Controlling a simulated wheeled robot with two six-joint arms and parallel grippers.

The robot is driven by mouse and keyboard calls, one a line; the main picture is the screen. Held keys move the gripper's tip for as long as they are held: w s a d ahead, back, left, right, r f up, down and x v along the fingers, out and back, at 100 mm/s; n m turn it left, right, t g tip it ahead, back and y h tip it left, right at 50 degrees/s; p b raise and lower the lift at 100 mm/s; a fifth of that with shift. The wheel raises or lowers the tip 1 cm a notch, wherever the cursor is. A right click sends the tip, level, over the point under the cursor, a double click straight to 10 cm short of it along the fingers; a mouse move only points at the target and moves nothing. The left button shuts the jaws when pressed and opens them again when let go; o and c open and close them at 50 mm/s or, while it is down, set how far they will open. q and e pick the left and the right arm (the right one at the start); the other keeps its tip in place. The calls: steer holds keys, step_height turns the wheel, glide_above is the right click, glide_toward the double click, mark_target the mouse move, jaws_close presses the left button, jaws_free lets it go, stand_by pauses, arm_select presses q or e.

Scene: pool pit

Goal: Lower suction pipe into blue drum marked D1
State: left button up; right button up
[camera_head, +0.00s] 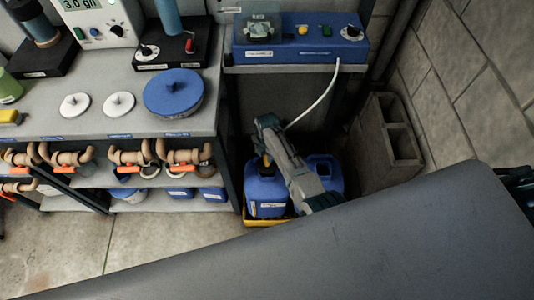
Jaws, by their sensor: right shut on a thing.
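Two blue drums stand side by side in a yellow tray (268,222) beside the bench: the left drum (266,190) and the right drum (334,175), partly hidden by my arm. The left drum has a white label, too small to read, so I cannot tell which is D1. My right gripper (265,138) is above the left drum, shut on the suction pipe, which is mostly hidden by the gripper. A thin white hose (322,98) runs from the blue pump unit (300,42) down to the gripper. I cannot tell whether the pipe's end is inside the drum. My left gripper is not in view.
A grey concrete block (388,145) stands close to the right of the drums, against the block wall (470,80). The bench (130,75) with a blue round lid (173,93) and several pipe fittings below is at the left. Open floor (150,235) lies in front.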

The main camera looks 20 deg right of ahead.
step_height(320, 180, down, 2)
steer(key=shift+f+b, duration=0.2)
steer(key=shift+b, duration=0.45)
steer(key=shift+f+b, duration=0.5)
steer(key=shift+f, duration=0.5)
steer(key=o, duration=1)
steer(key=shift+o, duration=0.2)
step_height(320, 180, up, 11)
steer(key=shift+f+p, duration=0.15)
steer(key=shift+p, duration=0.25)
